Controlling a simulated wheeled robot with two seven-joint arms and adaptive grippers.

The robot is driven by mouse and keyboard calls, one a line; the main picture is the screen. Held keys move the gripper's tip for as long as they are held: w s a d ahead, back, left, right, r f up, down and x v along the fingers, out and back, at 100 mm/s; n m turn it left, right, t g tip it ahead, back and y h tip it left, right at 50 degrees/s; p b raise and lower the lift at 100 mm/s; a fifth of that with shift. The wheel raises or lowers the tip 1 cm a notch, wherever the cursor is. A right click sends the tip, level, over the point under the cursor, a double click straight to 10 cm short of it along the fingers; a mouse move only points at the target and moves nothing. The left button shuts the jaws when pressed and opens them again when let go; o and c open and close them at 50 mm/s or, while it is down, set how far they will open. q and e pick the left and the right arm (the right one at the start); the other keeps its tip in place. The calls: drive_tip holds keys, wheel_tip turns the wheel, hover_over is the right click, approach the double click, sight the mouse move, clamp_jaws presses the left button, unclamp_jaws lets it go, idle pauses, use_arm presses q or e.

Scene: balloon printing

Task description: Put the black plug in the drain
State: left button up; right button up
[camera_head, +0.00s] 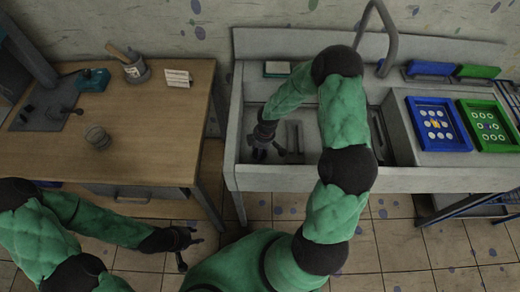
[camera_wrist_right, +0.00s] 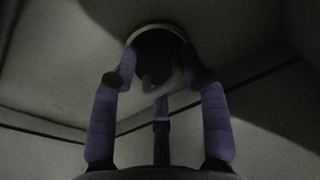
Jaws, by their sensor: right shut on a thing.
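The sink (camera_head: 243,120) is at the middle of the head view, and my right gripper (camera_head: 268,150) reaches down into its left part. In the right wrist view my right gripper (camera_wrist_right: 160,85) has its purple-grey fingers closed around the black plug (camera_wrist_right: 157,52), a dark round shape. A pale ring, the drain's rim (camera_wrist_right: 160,27), shows around the far edge of the dark shape. I cannot tell whether the plug is seated in it or just above it. My left gripper (camera_head: 186,246) is open and empty, low over the floor left of the sink.
A faucet (camera_head: 388,40) rises behind the sink. A blue tray (camera_head: 412,118) and a green tray (camera_head: 468,118) lie on the right counter.

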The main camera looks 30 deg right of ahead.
sight(264, 152)
drive_tip(key=shift+f, duration=0.3)
drive_tip(key=o, duration=1.1)
drive_tip(key=shift+o, duration=0.2)
drive_tip(key=shift+r, duration=0.55)
wheel_tip(264, 152, up, 12)
drive_tip(key=d+p, duration=0.1)
drive_tip(key=p, duration=0.3)
drive_tip(key=shift+s+p, duration=0.35)
drive_tip(key=shift+s, duration=0.1)
drive_tip(key=shift+d, duration=0.1)
